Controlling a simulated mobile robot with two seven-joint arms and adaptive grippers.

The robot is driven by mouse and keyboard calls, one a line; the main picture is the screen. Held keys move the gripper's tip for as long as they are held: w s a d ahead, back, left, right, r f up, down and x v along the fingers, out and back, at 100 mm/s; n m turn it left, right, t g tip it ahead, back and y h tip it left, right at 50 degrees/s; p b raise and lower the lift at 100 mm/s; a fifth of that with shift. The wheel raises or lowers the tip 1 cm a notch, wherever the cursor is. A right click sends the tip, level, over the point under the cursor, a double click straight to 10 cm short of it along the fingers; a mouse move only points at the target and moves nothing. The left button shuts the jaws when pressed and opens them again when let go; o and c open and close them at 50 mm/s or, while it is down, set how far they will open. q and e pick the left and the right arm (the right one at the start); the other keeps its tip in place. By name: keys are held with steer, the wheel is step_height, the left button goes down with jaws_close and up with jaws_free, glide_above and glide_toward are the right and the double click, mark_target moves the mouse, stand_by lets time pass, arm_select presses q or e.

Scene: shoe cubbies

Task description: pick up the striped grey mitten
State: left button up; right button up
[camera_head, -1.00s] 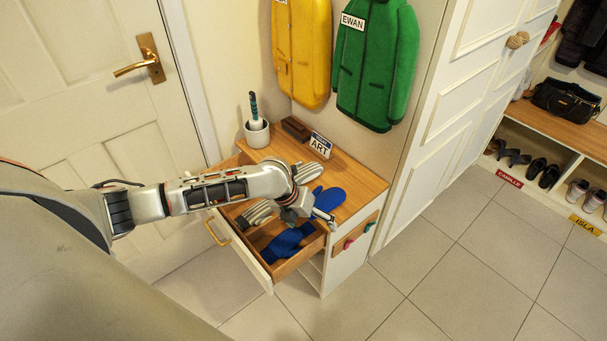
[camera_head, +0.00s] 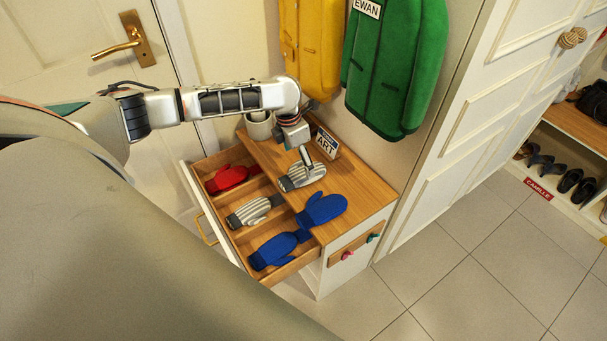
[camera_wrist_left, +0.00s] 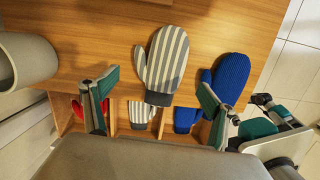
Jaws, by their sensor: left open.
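One striped grey mitten (camera_head: 302,177) with a dark cuff lies on the wooden cabinet top (camera_head: 366,194); it also shows in the wrist view (camera_wrist_left: 166,58). A second striped grey mitten (camera_head: 252,211) lies in the open drawer's middle compartment; the wrist view shows part of it (camera_wrist_left: 140,112). My left gripper (camera_head: 306,157) is above the mitten on top, partly covering it in the head view. In the wrist view its fingers (camera_wrist_left: 155,95) are apart and empty, the mitten appearing beyond and between them. What seems my right gripper (camera_wrist_left: 268,117) shows at the right edge, its jaws unclear.
A blue mitten (camera_head: 321,208) lies on the cabinet top, right of the striped one. Another blue mitten (camera_head: 276,250) and a red mitten (camera_head: 230,178) are in the drawer.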

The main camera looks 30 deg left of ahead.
mark_target(301, 171)
arm_select(q)
steer(key=f, duration=0.3)
steer(key=f+b, duration=0.1)
steer(key=shift+w+f, duration=0.25)
steer(key=shift+f, duration=0.05)
steer(key=shift+w+f, duration=0.1)
steer(key=shift+f, duration=0.15)
steer(key=shift+r, duration=0.15)
steer(key=c, duration=1)
steer(key=shift+c, duration=0.3)
arm_select(e)
steer(key=shift+w+d, duration=0.25)
steer(key=shift+w, duration=0.35)
